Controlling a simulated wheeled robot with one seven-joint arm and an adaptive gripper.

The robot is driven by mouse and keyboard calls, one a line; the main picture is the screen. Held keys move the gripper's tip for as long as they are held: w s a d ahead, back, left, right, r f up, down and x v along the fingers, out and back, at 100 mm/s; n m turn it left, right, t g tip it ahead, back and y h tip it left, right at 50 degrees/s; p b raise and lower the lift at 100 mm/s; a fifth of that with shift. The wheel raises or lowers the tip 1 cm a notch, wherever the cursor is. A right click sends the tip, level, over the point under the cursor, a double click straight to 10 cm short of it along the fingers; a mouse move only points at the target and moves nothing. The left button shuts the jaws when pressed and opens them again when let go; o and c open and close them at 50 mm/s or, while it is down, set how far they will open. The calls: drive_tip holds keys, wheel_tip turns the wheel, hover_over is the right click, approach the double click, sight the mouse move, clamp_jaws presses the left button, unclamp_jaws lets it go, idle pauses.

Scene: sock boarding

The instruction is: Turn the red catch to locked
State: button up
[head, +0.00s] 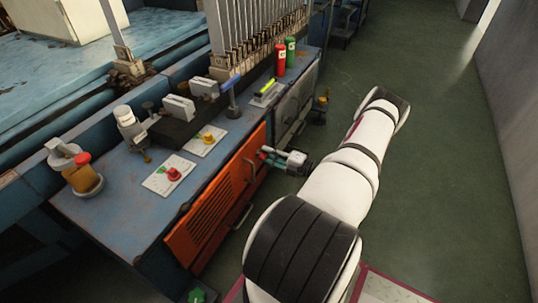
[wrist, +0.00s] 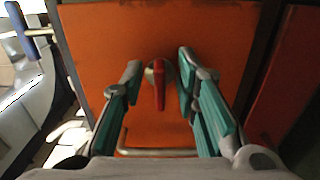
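The red catch (wrist: 159,88) is on the orange door (wrist: 220,30) in the wrist view. Its lever stands upright in the picture on a round pale metal base. My gripper (wrist: 160,68) is open, with one green-padded finger on each side of the catch and a visible gap to both. I cannot tell how far the fingertips are from the door. In the head view my gripper (head: 268,155) is at the front of the orange door (head: 215,200), and the catch cannot be made out there.
A metal bar handle (wrist: 155,152) is on the door below the catch. The blue bench top (head: 110,205) carries a red knob (head: 175,174) and a yellow knob (head: 208,138) on white plates. Red (head: 280,60) and green (head: 291,52) bottles stand behind. The floor at right is clear.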

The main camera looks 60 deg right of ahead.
drive_tip(key=s, duration=1.2)
drive_tip(key=shift+d, duration=0.45)
